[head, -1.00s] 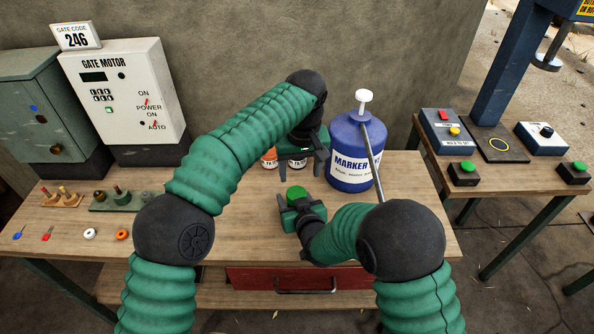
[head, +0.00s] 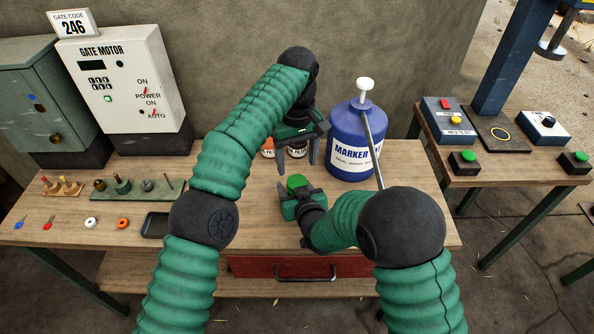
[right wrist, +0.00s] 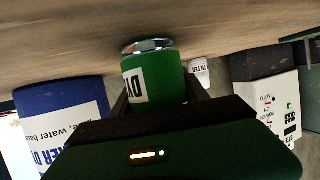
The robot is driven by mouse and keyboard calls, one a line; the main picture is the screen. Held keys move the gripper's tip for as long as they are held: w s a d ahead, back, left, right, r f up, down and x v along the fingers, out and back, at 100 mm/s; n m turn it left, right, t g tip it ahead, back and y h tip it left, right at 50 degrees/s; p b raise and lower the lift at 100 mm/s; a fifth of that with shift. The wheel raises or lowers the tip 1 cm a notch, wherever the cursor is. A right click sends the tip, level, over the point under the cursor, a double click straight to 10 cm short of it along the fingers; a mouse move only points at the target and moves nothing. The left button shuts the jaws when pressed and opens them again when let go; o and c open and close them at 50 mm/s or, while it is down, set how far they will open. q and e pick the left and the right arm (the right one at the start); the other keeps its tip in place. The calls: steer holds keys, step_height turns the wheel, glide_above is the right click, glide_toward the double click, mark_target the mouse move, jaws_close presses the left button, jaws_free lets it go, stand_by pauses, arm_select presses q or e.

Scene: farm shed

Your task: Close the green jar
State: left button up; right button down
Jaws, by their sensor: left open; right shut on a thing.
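The green jar (head: 297,181) shows its green top end in the head view, above my right gripper (head: 300,194). In the right wrist view, which is upside down, the jar (right wrist: 152,72) is a green cylinder with a white label and a silver rim at the end nearer the table. My right gripper is shut on it. My left gripper (head: 297,166) is open and empty, fingers pointing down, just above and behind the jar in the head view. No separate lid can be made out, and I cannot tell whether the jar is open.
A blue marker dye jug (head: 350,140) stands close behind on the right. Small orange (head: 267,150) and white (head: 297,151) containers stand behind my left gripper. A dark tray (head: 157,226), rings and pegs lie on the left of the bench. A red drawer (head: 245,268) is below.

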mark_target(298, 181)
arm_select(q)
step_height(298, 181, down, 6)
steer(key=shift+s+f, duration=0.1)
steer(key=shift+c, duration=0.2)
jaws_close()
steer(key=m, duration=0.6)
steer(key=shift+m, duration=0.3)
steer(key=shift+o, duration=0.7)
jaws_free()
step_height(298, 181, up, 5)
steer(key=shift+f, duration=0.2)
